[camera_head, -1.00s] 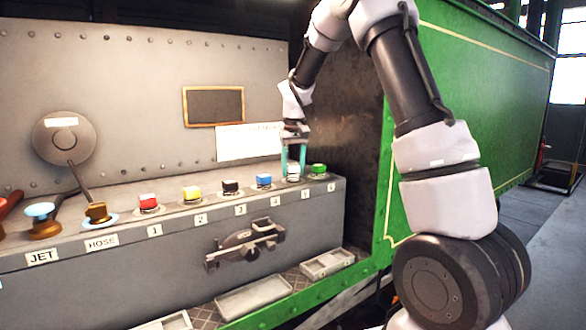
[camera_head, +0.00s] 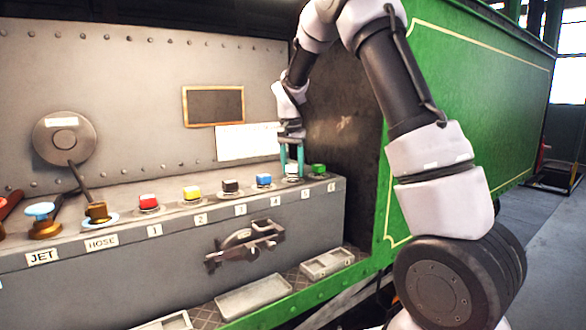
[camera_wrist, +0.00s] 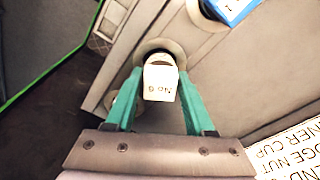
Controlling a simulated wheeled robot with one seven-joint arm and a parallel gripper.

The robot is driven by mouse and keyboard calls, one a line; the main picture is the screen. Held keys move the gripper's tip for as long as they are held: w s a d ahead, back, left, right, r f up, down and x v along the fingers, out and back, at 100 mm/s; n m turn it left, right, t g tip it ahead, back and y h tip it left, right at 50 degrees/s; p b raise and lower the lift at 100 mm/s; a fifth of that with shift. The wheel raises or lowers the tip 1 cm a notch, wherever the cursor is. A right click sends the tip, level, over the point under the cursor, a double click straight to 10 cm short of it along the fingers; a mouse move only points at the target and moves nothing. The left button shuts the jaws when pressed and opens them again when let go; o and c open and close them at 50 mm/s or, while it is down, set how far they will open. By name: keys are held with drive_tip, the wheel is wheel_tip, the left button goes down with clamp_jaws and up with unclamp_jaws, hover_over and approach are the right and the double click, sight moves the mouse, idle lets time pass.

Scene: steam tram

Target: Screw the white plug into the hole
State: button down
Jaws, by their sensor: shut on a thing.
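The white plug (camera_head: 292,169) sits upright at its round seat on the grey ledge, between the blue and green plugs. My gripper (camera_head: 291,172) comes down from above with its two teal fingers on either side of the white plug, shut on it. In the wrist view the white plug (camera_wrist: 160,82) shows its lettered top between the fingers of my gripper (camera_wrist: 160,92). Behind it is a round metal collar (camera_wrist: 163,48). The hole itself is hidden under the plug, so I cannot tell how deep it sits.
A blue plug (camera_head: 263,181) stands left of the white one and a green plug (camera_head: 318,170) right of it. Black, yellow and red plugs line the ledge (camera_head: 120,222) further left. A bracket (camera_head: 243,243) sticks out from the front face. Metal trays (camera_head: 254,296) lie below.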

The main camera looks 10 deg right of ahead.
drive_tip(key=shift+m, duration=0.3)
drive_tip(key=shift+m, duration=1.2)
unclamp_jaws()
drive_tip(key=shift+r, duration=0.3)
drive_tip(key=shift+r, duration=1)
